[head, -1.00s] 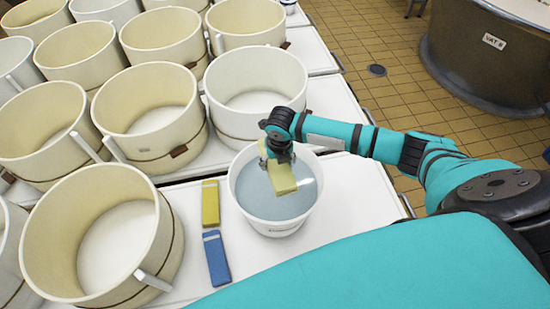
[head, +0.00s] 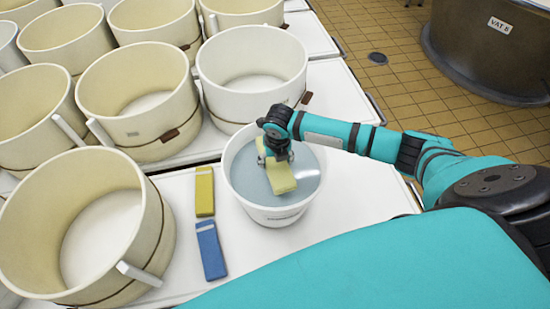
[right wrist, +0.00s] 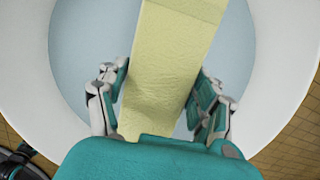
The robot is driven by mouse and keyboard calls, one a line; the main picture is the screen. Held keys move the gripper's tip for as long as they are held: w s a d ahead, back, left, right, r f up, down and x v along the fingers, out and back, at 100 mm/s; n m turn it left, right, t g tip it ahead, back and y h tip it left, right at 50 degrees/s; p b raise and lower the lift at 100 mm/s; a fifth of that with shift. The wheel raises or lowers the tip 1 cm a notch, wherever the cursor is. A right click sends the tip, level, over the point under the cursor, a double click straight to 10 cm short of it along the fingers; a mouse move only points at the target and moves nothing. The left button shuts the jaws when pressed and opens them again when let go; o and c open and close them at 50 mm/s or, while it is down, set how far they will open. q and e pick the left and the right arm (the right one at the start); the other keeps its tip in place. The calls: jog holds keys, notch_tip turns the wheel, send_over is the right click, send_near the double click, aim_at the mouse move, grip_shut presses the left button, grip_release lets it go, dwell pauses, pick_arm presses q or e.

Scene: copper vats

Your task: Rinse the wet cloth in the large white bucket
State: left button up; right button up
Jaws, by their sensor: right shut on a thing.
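My right gripper (head: 275,157) is shut on a pale yellow folded cloth (head: 281,180), holding it inside the rim of the white bucket (head: 269,213). The bucket holds pale blue water (head: 246,180). Whether the cloth touches the water is hard to tell. In the right wrist view, the cloth (right wrist: 167,75) lies between the two fingers and stretches away over the water (right wrist: 83,50). My left gripper is not in view.
Several cream tubs stand left and behind; a white tub (head: 252,62) stands just behind the bucket. A large vat (head: 485,55) is at the back right.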

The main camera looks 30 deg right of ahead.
notch_tip(320, 180, down, 4)
jog(key=shift+r+b, duration=0.15)
jog(key=shift+b, duration=0.8)
jog(key=shift+f+b, duration=0.35)
jog(key=shift+f, duration=0.4)
dwell(0.4)
notch_tip(320, 180, up, 16)
jog(key=p, duration=1.5)
jog(key=shift+f, duration=0.2)
